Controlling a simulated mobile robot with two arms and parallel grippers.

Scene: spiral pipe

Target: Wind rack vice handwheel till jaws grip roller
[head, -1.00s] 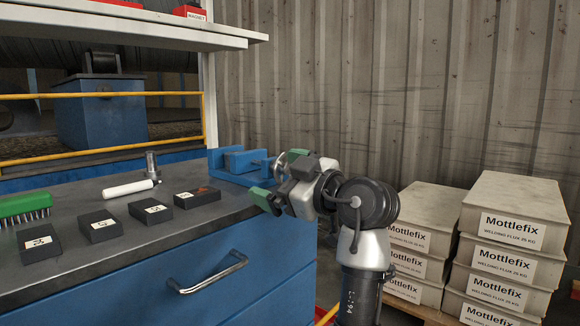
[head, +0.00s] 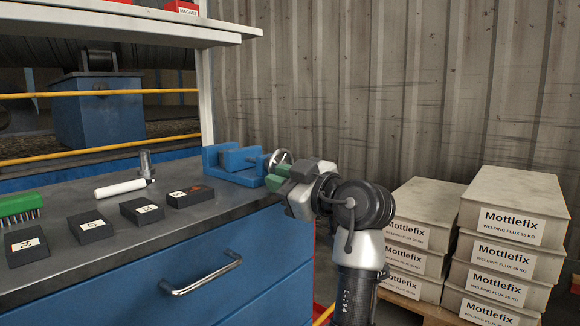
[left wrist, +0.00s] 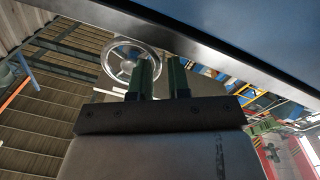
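The blue rack vice (head: 238,160) sits at the bench's right end. Its silver handwheel (head: 279,160) is on the vice's right side and shows as a spoked ring in the left wrist view (left wrist: 108,64). My left gripper (head: 284,177), with green fingers, is at the handwheel, partly covering its lower right. In the left wrist view my left gripper's fingers (left wrist: 162,78) stand apart, with the wheel's near rim close to the gap; contact cannot be told. I cannot make out a roller between the jaws. My right gripper is not in view.
A white cylinder (head: 120,188) lies beside an upright grey metal piece (head: 146,164). Several black labelled blocks (head: 90,226) and a green brush (head: 20,207) lie on the bench (head: 70,195). Stacked Mottlefix boxes (head: 511,225) stand at the right. A shelf (head: 150,30) overhangs.

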